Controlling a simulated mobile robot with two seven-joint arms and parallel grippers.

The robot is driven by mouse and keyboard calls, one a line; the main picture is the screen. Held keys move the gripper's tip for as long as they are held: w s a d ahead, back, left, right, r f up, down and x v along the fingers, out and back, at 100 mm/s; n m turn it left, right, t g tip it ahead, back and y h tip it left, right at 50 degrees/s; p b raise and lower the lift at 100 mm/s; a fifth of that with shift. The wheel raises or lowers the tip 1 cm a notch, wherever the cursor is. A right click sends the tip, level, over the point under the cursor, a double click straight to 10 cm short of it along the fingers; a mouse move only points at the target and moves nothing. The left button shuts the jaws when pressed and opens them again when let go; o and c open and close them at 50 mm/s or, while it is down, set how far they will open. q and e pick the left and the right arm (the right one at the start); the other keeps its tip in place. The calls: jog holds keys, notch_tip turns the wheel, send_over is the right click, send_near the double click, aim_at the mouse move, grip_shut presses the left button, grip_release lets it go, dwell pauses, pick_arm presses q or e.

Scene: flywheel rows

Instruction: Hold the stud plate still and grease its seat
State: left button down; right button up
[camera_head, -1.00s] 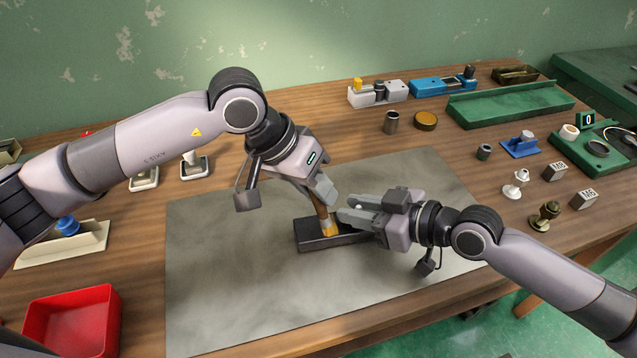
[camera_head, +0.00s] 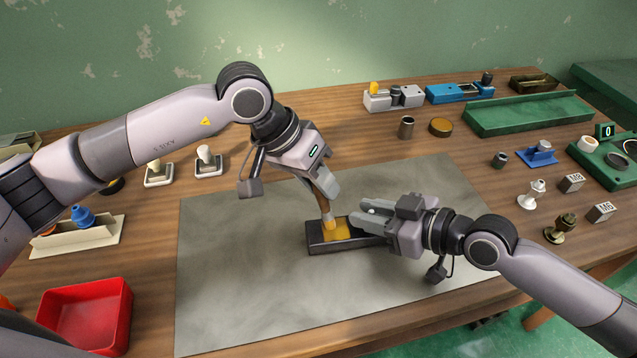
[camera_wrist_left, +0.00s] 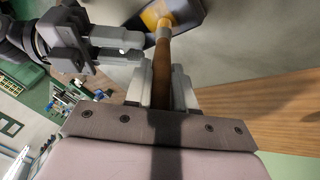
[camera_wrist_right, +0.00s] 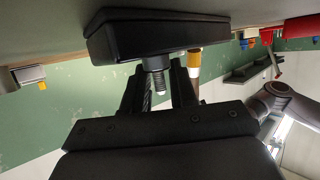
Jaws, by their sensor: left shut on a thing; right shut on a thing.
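The stud plate (camera_head: 325,246) is a black rectangular block on the grey mat. In the right wrist view the plate (camera_wrist_right: 140,36) shows a threaded stud (camera_wrist_right: 154,78) between my right fingers. My right gripper (camera_head: 365,212) is shut on the plate's stud from the right. My left gripper (camera_head: 331,192) is shut on the brown handle of a brush (camera_head: 324,203) above the plate. The brush has a metal collar and yellow bristles (camera_wrist_left: 152,15), which are down at the plate's top beside my right fingertips. The seat is mostly hidden by the bristles and fingers.
The grey mat (camera_head: 230,290) is otherwise clear. A red bin (camera_head: 88,315) is at the front left. A dark cup (camera_head: 406,127), a brown round tin (camera_head: 441,127) and a green tray (camera_head: 525,113) stand at the back right. Several small parts lie to the right.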

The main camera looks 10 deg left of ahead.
pick_arm(q)
jog(key=shift+s+f, duration=0.1)
jog(key=shift+s, duration=0.75)
dwell(1.8)
notch_tip(320, 180, up, 7)
dwell(0.8)
dwell(0.8)
pick_arm(e)
jog(key=o, duration=1)
jog(key=shift+c, duration=0.2)
jog(key=shift+d, duration=0.1)
jog(key=v, duration=1.2)
